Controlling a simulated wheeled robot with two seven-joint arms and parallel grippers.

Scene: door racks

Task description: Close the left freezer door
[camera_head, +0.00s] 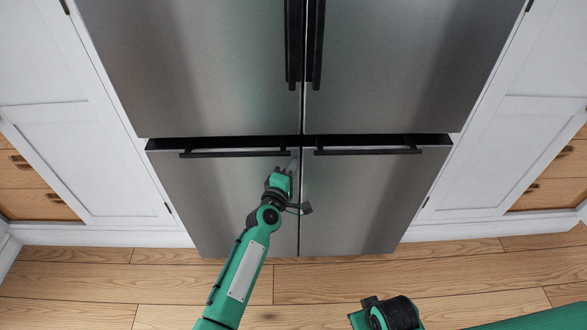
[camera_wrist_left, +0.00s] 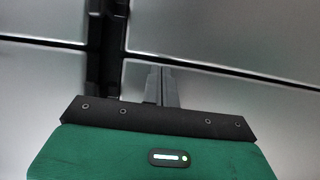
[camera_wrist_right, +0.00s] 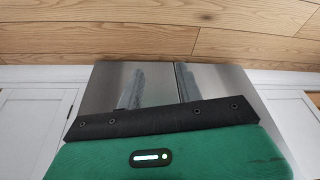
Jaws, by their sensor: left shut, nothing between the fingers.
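The left freezer door (camera_head: 200,200) is the lower left steel panel in the head view, with a dark horizontal handle (camera_head: 230,154) along its top. It looks about flush with the lower right door; I cannot tell whether a small gap remains. My left gripper (camera_head: 287,165) is shut and empty, in front of that door's upper inner corner by the centre seam. Contact is unclear. Its fingers show together in the left wrist view (camera_wrist_left: 161,85). My right gripper (camera_head: 372,312) is low in front of the fridge. Its fingers stand apart and empty in the right wrist view (camera_wrist_right: 158,86).
The right freezer door (camera_head: 375,205) is beside the left one, below the tall upper doors (camera_head: 200,65) with dark vertical handles (camera_head: 305,45). White cabinets (camera_head: 100,165) flank the fridge. The wooden floor (camera_head: 110,285) in front is clear apart from my arms.

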